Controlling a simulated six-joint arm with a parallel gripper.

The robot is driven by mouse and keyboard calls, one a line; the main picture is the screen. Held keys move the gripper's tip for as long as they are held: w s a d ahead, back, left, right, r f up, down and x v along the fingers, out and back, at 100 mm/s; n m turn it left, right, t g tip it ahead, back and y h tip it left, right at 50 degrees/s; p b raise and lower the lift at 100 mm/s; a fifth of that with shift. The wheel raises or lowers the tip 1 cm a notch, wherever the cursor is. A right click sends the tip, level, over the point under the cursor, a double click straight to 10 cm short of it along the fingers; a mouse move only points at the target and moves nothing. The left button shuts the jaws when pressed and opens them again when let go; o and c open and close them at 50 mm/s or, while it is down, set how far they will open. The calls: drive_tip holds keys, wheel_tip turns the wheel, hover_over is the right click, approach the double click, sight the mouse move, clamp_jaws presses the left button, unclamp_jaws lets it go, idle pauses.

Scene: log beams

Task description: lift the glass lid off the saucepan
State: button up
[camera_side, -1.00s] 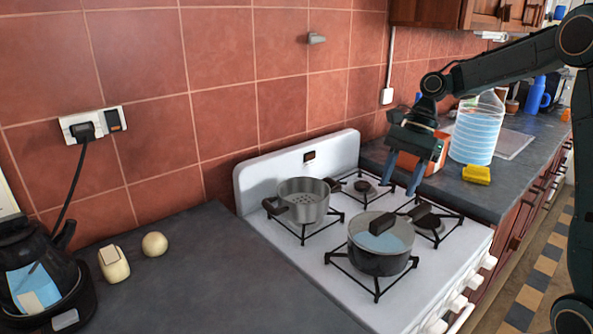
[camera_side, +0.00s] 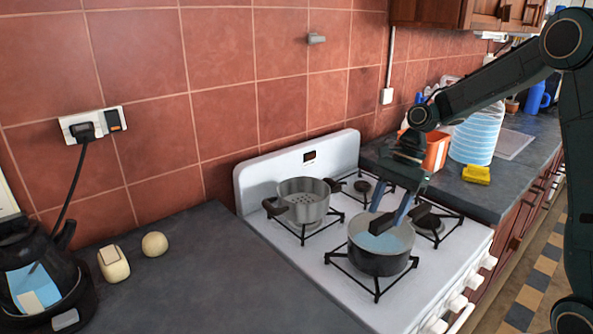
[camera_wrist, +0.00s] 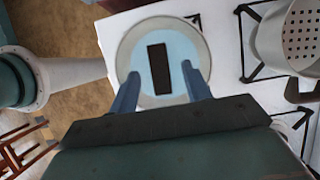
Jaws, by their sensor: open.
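My gripper (camera_side: 390,208) is open and empty, pointing down above the lid. Its blue fingers (camera_wrist: 162,84) sit to either side of the knob, apart from it in the wrist view. The exact height gap is hard to tell.
A grey steamer pot (camera_side: 303,205) with holes stands on the back left burner. An orange container (camera_side: 437,151), a yellow sponge (camera_side: 476,174) and a large water bottle (camera_side: 474,135) are on the right counter. The left counter has clear room.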

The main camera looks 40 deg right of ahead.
drive_tip(key=shift+a+f, duration=0.3)
drive_tip(key=shift+f, duration=0.35)
clamp_jaws()
